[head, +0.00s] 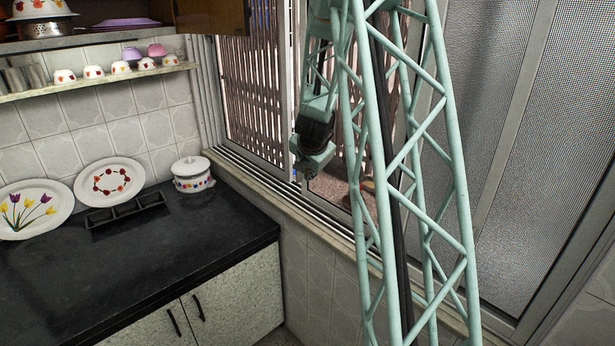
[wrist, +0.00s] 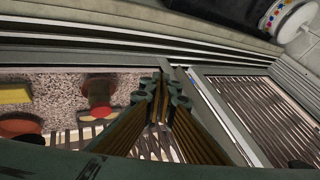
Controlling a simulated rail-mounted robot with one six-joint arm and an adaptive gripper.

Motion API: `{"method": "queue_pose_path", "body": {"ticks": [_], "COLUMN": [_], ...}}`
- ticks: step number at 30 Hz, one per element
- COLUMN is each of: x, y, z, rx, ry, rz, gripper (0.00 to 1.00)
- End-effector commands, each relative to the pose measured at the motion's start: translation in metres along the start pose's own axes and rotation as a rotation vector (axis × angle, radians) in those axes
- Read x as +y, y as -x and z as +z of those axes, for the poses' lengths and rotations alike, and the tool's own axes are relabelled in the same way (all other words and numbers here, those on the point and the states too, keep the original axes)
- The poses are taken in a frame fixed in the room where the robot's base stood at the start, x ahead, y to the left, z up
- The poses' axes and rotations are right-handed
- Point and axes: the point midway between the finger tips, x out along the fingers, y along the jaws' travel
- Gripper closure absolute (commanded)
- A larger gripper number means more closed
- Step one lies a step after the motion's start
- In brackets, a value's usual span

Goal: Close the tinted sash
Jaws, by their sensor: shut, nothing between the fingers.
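The sash (head: 289,95) stands upright in the window track at the left of the opening in the head view, with slats showing through its pane. In the wrist view its frame edge (wrist: 205,100) runs beside my gripper (wrist: 162,88). My gripper (head: 306,174) is shut and empty, on the open side of that edge in the head view. A small blue spot shows on the edge by the fingers. I cannot tell whether the fingers touch the frame. The opening to the right of the sash shows a speckled ledge, partly hidden by my arm.
Mesh panels (head: 525,150) fill the right side. A black counter (head: 130,250) at the left holds two plates, a dark tray and a white lidded pot (head: 192,176). Several bowls stand on the shelf (head: 95,84). Red and yellow objects sit beyond the opening.

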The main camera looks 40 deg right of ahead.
Motion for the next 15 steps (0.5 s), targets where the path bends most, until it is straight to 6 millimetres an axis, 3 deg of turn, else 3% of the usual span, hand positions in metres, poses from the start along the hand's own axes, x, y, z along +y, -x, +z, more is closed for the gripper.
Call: {"method": "queue_pose_path", "body": {"ticks": [15], "x": [0.001], "y": [-0.055], "z": [0.001], "rx": [0.0], "ry": [-0.001], "rz": [0.001], "gripper": [1.0]}}
